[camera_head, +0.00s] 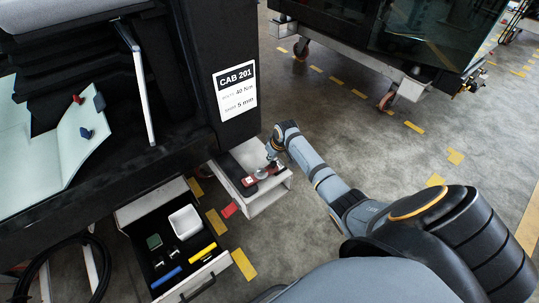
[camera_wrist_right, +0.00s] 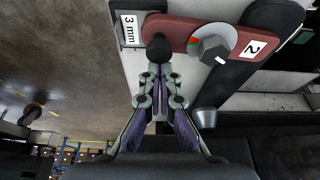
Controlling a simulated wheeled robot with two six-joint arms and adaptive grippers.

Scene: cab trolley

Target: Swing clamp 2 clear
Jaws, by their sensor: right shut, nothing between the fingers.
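Clamp 2 is a red bar (camera_wrist_right: 185,28) with a grey hex bolt (camera_wrist_right: 212,44) and a white label "2" (camera_wrist_right: 255,47). It lies across a pale rail, beside a "3 mm" label (camera_wrist_right: 129,31). A black ball knob (camera_wrist_right: 158,47) sits at its left end in the right wrist view. My right gripper (camera_wrist_right: 160,73) is shut and empty, its tips right at the knob; I cannot tell whether they touch it. In the head view the red clamp (camera_head: 264,172) shows on the trolley's corner bracket, with my right gripper (camera_head: 271,152) beside it. My left gripper is not in view.
The dark cab (camera_head: 190,60) with its "CAB 201" sign (camera_head: 236,90) rises left of the clamp. An open drawer (camera_head: 150,212) with tools and a white bin lies below left. A red piece (camera_head: 229,210) shows below the bracket. Open floor (camera_head: 330,110) lies to the right.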

